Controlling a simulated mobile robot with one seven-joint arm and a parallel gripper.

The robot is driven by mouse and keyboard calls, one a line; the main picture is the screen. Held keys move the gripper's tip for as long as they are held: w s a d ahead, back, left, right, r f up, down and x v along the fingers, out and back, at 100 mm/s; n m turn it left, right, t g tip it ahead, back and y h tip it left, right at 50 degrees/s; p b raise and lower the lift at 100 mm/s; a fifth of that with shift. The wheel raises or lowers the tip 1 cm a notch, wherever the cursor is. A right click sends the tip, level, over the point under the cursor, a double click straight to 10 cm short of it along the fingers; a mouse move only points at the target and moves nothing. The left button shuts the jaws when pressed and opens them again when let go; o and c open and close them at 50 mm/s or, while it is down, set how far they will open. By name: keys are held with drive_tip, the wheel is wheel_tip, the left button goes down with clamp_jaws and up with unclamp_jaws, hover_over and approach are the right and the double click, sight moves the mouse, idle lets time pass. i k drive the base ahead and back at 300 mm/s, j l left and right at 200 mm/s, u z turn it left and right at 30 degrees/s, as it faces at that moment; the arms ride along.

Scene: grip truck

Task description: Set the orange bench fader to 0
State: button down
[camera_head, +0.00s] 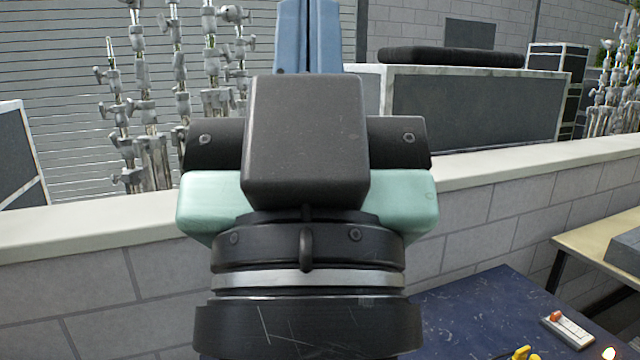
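The bench fader (571,333) is a small pale box with a slot, lying on a dark blue bench top at the lower right. Its orange knob (556,316) sits near the far-left end of the slot. Any scale marks are too small to read. My gripper (309,30) is raised in the middle of the view, well to the left of the fader and apart from it. Its two blue fingers point up and lie side by side with only a thin dark line between them. Their tips are cut off by the top edge, and nothing shows between them.
The blue bench top (470,305) stands before a grey block wall with a pale ledge (490,172). A yellow object (521,353) and a small glowing light (609,353) are near the fader. A wooden table (592,236) is at right. Metal stands (150,100) and cases are behind the wall.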

sight(555, 317)
drive_tip(key=i+l+z, duration=0.15)
drive_tip(key=i+l, duration=0.25)
drive_tip(key=i+l+z, duration=0.1)
drive_tip(key=i+l, duration=0.2)
drive_tip(key=i, duration=0.2)
drive_tip(key=i+l+z, duration=0.15)
drive_tip(key=i+l, duration=0.15)
drive_tip(key=i, duration=0.2)
drive_tip(key=i+l+z, duration=0.15)
drive_tip(key=i, duration=0.35)
drive_tip(key=i+l+z, duration=0.15)
drive_tip(key=i+l, duration=0.15)
drive_tip(key=i, duration=0.2)
